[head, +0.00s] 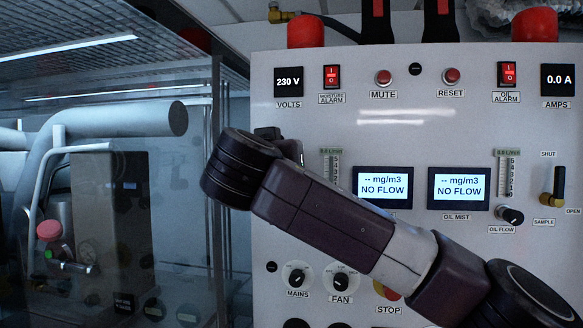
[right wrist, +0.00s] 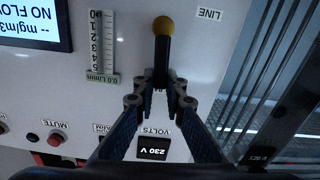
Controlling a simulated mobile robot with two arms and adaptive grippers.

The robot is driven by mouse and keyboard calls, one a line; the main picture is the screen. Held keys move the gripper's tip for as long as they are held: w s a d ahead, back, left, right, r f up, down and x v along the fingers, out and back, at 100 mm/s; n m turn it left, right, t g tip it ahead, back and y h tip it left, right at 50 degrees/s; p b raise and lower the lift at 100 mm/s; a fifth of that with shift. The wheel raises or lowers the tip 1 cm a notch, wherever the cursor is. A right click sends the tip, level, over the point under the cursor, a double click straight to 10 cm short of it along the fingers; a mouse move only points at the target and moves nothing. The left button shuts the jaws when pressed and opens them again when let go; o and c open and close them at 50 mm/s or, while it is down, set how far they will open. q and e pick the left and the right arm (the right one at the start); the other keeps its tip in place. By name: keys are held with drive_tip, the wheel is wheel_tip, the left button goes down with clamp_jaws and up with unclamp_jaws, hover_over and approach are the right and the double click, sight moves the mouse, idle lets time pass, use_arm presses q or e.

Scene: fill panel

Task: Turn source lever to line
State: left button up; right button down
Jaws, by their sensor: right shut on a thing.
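The source lever (right wrist: 162,48) shows in the right wrist view, where the panel appears upside down. It has a black stem and a yellow ball knob at the picture's top. The LINE label (right wrist: 210,13) is to the right of the knob. My right gripper (right wrist: 162,82) is shut on the lever's black part, below the knob in that picture; the fingertips partly hide where it meets the panel. In the head view my right arm (head: 330,215) crosses the panel and hides the lever and its label. My left gripper is not in view.
The white panel (head: 410,125) carries switches, displays and flow gauges. Another lever (head: 553,188), marked SHUT, OPEN and SAMPLE, is at the far right. The MAINS knob (head: 296,276) and FAN knob (head: 341,280) sit below my right arm. Glass and pipes stand left of the panel.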

drive_tip(key=w+a+f+n+b, duration=0.1)
drive_tip(key=a+f+n+b, duration=0.4)
drive_tip(key=n, duration=1.1)
drive_tip(key=shift+a+f+n+b, duration=0.15)
drive_tip(key=shift+f+n+b, duration=0.3)
drive_tip(key=shift+b, duration=0.45)
drive_tip(key=c, duration=2)
unclamp_jaws()
drive_tip(key=shift+o, duration=0.2)
drive_tip(key=shift+f, duration=0.1)
